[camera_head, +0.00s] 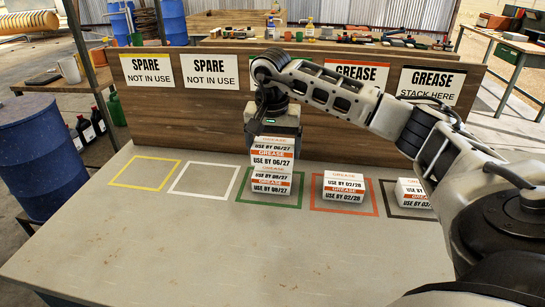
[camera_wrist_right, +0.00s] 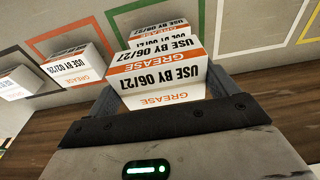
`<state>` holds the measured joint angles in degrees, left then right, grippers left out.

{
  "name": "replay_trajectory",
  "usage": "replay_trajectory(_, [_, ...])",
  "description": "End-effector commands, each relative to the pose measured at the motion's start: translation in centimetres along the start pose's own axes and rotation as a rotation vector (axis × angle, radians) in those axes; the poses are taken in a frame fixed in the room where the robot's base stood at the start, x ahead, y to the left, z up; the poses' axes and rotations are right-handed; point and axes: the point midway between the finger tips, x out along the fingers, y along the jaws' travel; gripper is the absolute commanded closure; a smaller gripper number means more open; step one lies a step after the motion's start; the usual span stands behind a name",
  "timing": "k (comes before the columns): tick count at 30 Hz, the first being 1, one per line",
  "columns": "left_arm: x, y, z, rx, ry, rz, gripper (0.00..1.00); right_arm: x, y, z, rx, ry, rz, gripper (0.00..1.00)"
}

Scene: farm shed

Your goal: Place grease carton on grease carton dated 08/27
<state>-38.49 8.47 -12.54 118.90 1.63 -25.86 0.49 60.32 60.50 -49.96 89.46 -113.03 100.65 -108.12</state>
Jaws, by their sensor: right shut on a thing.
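My right gripper (camera_head: 272,128) is shut on a white and orange grease carton (camera_head: 270,154) whose label reads 06/27. It holds the carton over the green-outlined square (camera_head: 241,191). The held carton also shows in the right wrist view (camera_wrist_right: 160,72), between the fingers. Below it, another grease carton (camera_head: 271,188) sits in the green square; its blurred date looks like 08/27. Part of the lower carton's top shows under the held one; I cannot tell whether they touch. My left gripper is not in view.
A carton dated 02/28 (camera_head: 343,188) sits in the red square. A carton (camera_head: 410,192) in the black square is partly hidden by my right arm. The yellow (camera_head: 118,184) and white (camera_head: 178,191) squares are empty. A wooden board (camera_head: 160,120) with signs stands behind the squares.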

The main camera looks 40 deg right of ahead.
Motion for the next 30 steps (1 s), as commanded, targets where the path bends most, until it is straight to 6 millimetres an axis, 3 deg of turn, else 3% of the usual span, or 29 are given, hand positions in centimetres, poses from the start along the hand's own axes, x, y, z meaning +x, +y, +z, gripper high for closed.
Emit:
replay_trajectory(5, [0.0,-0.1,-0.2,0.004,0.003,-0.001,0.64,0.9,-0.3,-0.6,0.0,0.0,-0.001,0.39])
replay_trajectory(13, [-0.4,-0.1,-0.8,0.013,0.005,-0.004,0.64,4.2,-0.3,-0.3,-0.001,-0.001,0.0,0.39])
replay_trajectory(24, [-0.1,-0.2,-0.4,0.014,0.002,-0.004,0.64,4.8,-0.4,-0.2,0.0,0.001,-0.002,0.39])
replay_trajectory(25, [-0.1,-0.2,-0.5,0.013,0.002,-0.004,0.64,4.7,-0.4,-0.2,0.0,0.001,-0.001,0.06])
replay_trajectory(26, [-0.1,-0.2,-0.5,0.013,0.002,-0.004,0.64,4.6,-0.4,-0.2,0.0,0.001,-0.001,0.0])
replay_trajectory(30, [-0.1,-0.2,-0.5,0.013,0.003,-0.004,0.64,4.6,-0.3,-0.2,0.0,0.001,-0.001,0.0])
